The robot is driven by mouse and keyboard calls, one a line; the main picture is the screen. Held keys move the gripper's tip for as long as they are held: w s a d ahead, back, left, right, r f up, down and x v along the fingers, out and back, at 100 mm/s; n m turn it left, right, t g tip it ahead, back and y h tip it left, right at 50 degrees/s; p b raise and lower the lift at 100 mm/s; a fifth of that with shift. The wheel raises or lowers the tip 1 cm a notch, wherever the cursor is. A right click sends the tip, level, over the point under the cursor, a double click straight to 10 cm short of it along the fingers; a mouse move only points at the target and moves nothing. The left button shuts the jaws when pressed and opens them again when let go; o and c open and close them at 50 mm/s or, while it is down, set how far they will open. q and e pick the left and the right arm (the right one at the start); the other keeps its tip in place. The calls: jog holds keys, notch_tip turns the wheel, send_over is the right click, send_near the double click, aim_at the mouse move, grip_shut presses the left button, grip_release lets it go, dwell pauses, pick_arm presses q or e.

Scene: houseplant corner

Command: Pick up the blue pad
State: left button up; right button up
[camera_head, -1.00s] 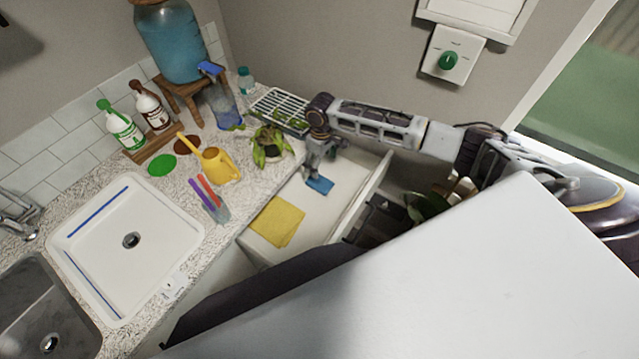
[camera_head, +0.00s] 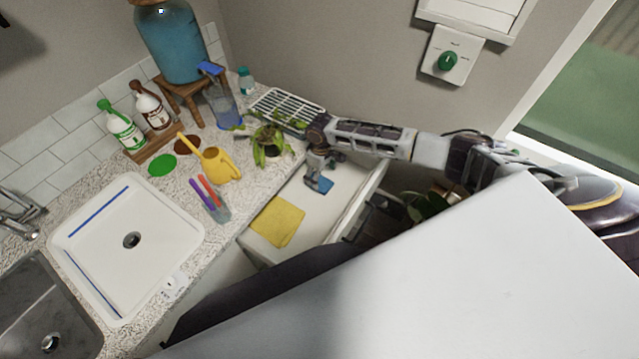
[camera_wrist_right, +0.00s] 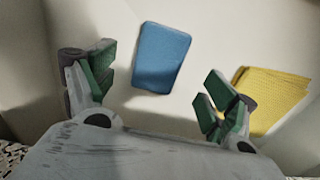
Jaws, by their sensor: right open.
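The blue pad (camera_head: 320,184) lies flat in the open white drawer (camera_head: 345,190), near its back end. It also shows in the right wrist view (camera_wrist_right: 162,57), ahead of and between the fingers. My right gripper (camera_head: 316,172) is over the drawer just above the pad and hides part of it in the head view. In the wrist view the right gripper (camera_wrist_right: 155,92) has its green-padded fingers spread apart with nothing between them. My left gripper is not in view.
A yellow cloth (camera_head: 277,221) lies in the drawer's front part and also shows in the wrist view (camera_wrist_right: 272,97).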

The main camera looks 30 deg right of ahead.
aim_at(320, 182)
jog(key=shift+f, duration=0.1)
jog(key=shift+w+a+f+p, duration=0.1)
jog(key=shift+w+f+p, duration=0.05)
jog(key=shift+f, duration=0.6)
jog(key=shift+w+a+f+p, duration=0.1)
jog(key=shift+w+f+p, duration=0.05)
jog(key=shift+f, duration=0.55)
jog(key=shift+d+f, duration=0.1)
jog(key=shift+f, duration=0.95)
jog(key=c, duration=1)
